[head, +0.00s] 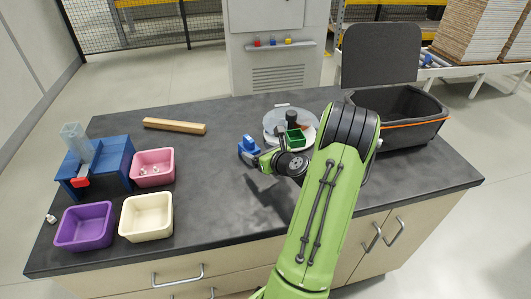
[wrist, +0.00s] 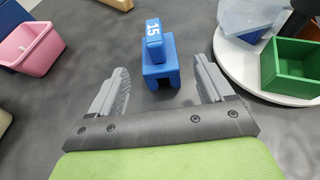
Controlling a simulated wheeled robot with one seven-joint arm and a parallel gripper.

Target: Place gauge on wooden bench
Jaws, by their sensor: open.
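A blue block-shaped gauge (wrist: 158,68) marked "15" stands upright on the dark bench top (wrist: 90,50), with an arch-like notch at its lower front. It also shows in the head view (head: 249,147), left of the round turntable. My gripper (wrist: 159,80) is open and empty. Its grey fingers lie to either side of the gauge in the wrist view, with the gauge just ahead of and between the fingertips. No contact shows. In the head view my gripper (head: 262,160) is low over the bench, just right of the gauge, partly hidden by my wrist.
A white turntable (head: 272,144) with a green box (head: 294,138) is close on the right. Pink (head: 153,168), purple (head: 84,226) and cream (head: 146,216) bins and a blue stand (head: 98,165) are left. A wooden bar (head: 174,126) lies behind; an open black case (head: 400,120) stands right.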

